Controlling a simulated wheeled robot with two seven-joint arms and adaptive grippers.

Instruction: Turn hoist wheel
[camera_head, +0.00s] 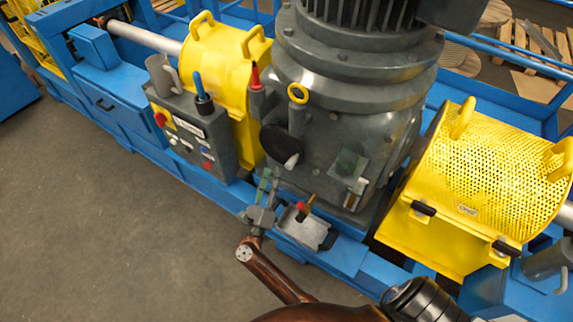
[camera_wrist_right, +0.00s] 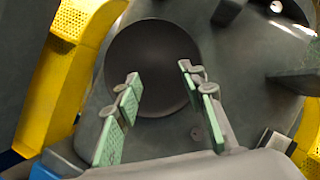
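The hoist wheel, a small black disc (camera_head: 279,146) with a pale knob (camera_head: 291,161), sits on the front of the grey gearbox (camera_head: 335,140). In the right wrist view it is a dark round disc (camera_wrist_right: 150,55). My right gripper (camera_head: 268,184) is just below and in front of the wheel in the head view. In the wrist view its two green-padded fingers (camera_wrist_right: 158,92) are apart with nothing between them, overlapping the disc in the picture. I cannot tell whether they touch it. My left gripper is not in view.
A control box (camera_head: 190,135) with buttons, a mug and a blue-handled tool stands left of the wheel. A small tray (camera_head: 304,232) with a red-tipped item is close to my right gripper. Yellow guards (camera_head: 215,62) flank the gearbox, the right one (camera_head: 480,180) perforated. Front-left floor is clear.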

